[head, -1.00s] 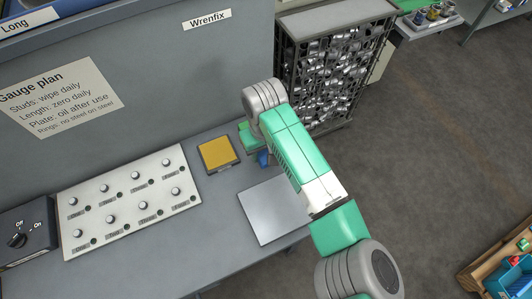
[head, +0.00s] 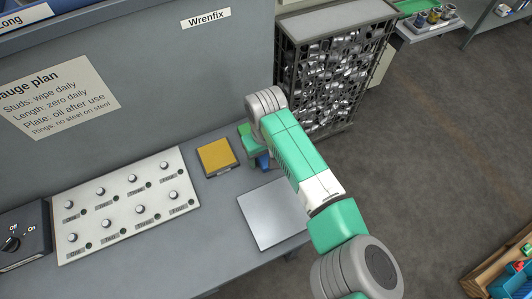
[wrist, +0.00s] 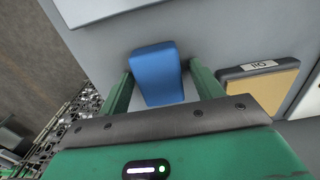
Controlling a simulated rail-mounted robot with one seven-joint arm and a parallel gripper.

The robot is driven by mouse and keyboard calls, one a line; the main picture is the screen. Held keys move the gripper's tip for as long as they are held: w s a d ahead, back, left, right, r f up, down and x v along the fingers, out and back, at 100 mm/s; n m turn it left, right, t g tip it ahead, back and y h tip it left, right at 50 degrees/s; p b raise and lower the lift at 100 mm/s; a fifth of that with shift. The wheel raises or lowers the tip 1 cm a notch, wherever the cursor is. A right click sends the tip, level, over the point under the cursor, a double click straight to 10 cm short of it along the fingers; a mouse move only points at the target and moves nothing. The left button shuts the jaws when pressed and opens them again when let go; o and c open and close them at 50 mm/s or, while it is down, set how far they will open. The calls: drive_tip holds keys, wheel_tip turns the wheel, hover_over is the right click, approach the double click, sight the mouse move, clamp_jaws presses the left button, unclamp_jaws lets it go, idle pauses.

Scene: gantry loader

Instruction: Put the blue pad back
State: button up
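The blue pad (wrist: 158,75) is a small rounded block. In the wrist view it lies between the two green fingers of my gripper (wrist: 161,72), with a narrow gap on each side. My gripper is open around it, and the fingers do not appear to press on it. In the head view only a bit of the blue pad (head: 262,162) shows beside the arm, at the bench's right end. My arm hides most of the gripper there. A yellow pad in a dark tray (head: 217,157) sits just left; the tray also shows with a small label in the wrist view (wrist: 228,72).
A bare grey plate (head: 272,214) lies on the bench in front of the blue pad. A white panel of knobs (head: 127,204) and a dark on/off switch box (head: 22,231) are to the left. A rack of metal parts (head: 333,80) stands behind.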

wheel_tip(320, 180, up, 12)
drive_tip(key=p, duration=0.3)
drive_tip(key=shift+r, duration=0.15)
